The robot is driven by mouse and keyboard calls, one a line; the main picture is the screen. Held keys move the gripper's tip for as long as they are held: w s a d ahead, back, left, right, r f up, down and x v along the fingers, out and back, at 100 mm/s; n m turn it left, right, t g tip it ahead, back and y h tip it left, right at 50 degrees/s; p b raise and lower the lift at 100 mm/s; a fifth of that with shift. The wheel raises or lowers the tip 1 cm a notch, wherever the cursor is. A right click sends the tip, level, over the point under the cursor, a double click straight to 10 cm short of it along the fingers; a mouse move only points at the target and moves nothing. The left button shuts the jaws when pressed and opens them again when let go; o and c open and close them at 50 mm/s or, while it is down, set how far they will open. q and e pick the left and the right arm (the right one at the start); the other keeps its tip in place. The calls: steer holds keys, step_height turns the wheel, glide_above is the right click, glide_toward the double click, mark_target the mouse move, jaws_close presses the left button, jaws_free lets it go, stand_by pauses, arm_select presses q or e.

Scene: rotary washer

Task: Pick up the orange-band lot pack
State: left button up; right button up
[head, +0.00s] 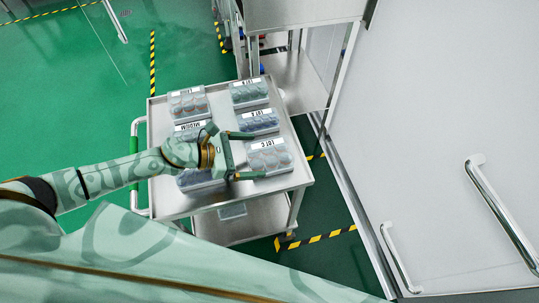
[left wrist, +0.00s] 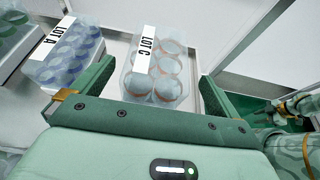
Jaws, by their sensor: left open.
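The lot pack marked LOT C (head: 270,157) is a clear box of round pieces with orange bands. It lies at the right front of the cart top. It also shows in the left wrist view (left wrist: 155,72), with its white label along its left side. My left gripper (head: 256,156) is open and low over the cart, with its fingertips at opposite sides of this pack. In the left wrist view the pack stands between the two green fingers (left wrist: 154,88), its near end close to the palm. I cannot tell whether the fingers touch it.
The LOT A pack (head: 259,121), with blue bands, lies just behind LOT C. Another lot pack (head: 249,93) is behind that. Packs at left include one marked MEDIUM (head: 187,131). The steel cart (head: 225,201) has a raised rim.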

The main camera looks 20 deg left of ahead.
mark_target(264, 153)
arm_select(q)
steer(key=x, duration=0.4)
steer(key=shift+w+d+f, duration=0.1)
steer(key=shift+w+d, duration=0.05)
steer(key=shift+w, duration=0.2)
steer(key=c, duration=1.2)
